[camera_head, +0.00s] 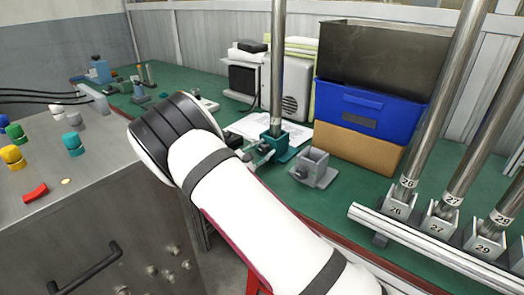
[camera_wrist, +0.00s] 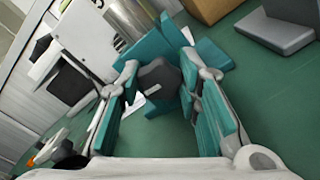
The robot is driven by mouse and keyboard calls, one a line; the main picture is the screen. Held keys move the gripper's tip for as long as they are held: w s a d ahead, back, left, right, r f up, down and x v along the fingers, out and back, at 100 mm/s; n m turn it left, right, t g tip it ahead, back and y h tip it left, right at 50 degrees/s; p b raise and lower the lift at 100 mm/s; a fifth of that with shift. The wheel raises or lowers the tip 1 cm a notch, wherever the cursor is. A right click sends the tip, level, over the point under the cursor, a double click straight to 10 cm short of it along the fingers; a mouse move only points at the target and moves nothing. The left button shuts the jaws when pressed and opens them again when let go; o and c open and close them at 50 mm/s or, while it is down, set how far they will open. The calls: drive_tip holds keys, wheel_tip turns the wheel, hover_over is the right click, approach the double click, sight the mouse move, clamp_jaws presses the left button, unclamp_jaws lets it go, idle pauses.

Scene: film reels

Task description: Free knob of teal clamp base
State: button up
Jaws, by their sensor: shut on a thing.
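The teal clamp base (camera_head: 276,145) stands on the green bench with a metal pole (camera_head: 278,65) upright in it. In the wrist view the teal base (camera_wrist: 146,42) lies just beyond the fingertips. Its dark knob (camera_wrist: 160,82) sits between the two teal-padded fingers of my gripper (camera_wrist: 160,74), which is shut on it. In the head view my gripper (camera_head: 246,156) is at the left side of the base, partly hidden by my white arm. The knob cannot be made out clearly there.
A grey clamp base (camera_head: 315,168) stands empty to the right of the teal one. A blue crate (camera_head: 335,104) and a cardboard box (camera_head: 350,148) are behind it. Numbered poles stand in a rack (camera_head: 425,251) at right. A metal cabinet with coloured knobs (camera_head: 72,143) is at left.

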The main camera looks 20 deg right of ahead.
drive_tip(key=shift+n, duration=0.7)
drive_tip(key=o, duration=1.2)
drive_tip(key=shift+c, duration=0.2)
drive_tip(key=v, duration=1.2)
